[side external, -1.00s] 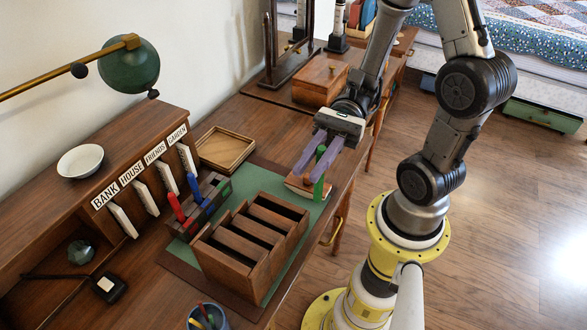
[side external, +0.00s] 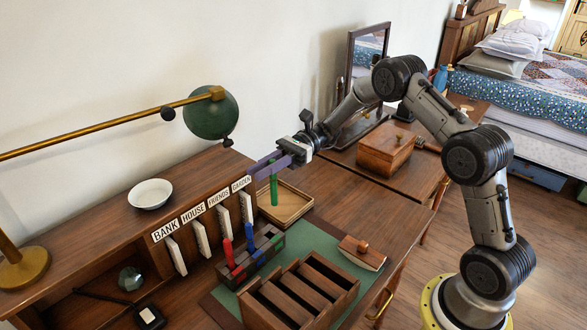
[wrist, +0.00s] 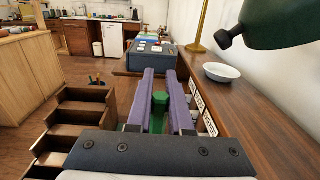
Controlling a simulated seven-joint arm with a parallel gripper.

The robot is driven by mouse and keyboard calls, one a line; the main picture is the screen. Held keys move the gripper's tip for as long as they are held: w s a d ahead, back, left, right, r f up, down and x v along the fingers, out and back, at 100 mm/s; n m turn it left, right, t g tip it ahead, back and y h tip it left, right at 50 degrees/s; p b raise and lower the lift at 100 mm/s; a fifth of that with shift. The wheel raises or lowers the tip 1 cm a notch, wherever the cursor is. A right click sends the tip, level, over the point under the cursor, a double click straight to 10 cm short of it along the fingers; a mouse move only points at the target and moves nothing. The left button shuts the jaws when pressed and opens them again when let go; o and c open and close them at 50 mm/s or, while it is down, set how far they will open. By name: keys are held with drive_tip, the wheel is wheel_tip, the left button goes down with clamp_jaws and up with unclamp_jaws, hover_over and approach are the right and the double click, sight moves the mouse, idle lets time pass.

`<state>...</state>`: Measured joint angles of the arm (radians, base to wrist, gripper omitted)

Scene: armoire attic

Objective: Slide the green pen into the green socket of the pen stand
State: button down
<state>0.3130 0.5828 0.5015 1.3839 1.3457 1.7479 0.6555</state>
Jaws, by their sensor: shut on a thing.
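My gripper (side external: 267,166), with long purple fingers, is shut on the green pen (side external: 273,190). The pen hangs upright from the fingertips, clear of the desk. In the wrist view the pen's top (wrist: 160,98) shows between the fingers. The pen stand (side external: 251,256) is a dark block on the green mat. A red pen (side external: 229,252) and a blue pen (side external: 250,238) stand upright in it. Its right end (side external: 277,241) looks greenish and holds no pen. In the picture, the green pen is above that end. I cannot make out the stand in the wrist view.
A wooden slotted rack (side external: 300,292) stands in front of the pen stand. The labelled letter organizer (side external: 205,215) is behind it. A shallow wooden tray (side external: 298,205) lies to the right. A wooden blotter (side external: 362,252) is on the mat. The green lamp (side external: 211,115) hangs behind.

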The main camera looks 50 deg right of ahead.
drive_tip(key=a+f, duration=0.1)
drive_tip(key=f+g, duration=0.1)
drive_tip(key=shift+w+a+f+n, duration=0.2)
drive_tip(key=shift+a+f+n, duration=0.1)
drive_tip(key=shift+a+f, duration=0.1)
drive_tip(key=shift+f, duration=4.75)
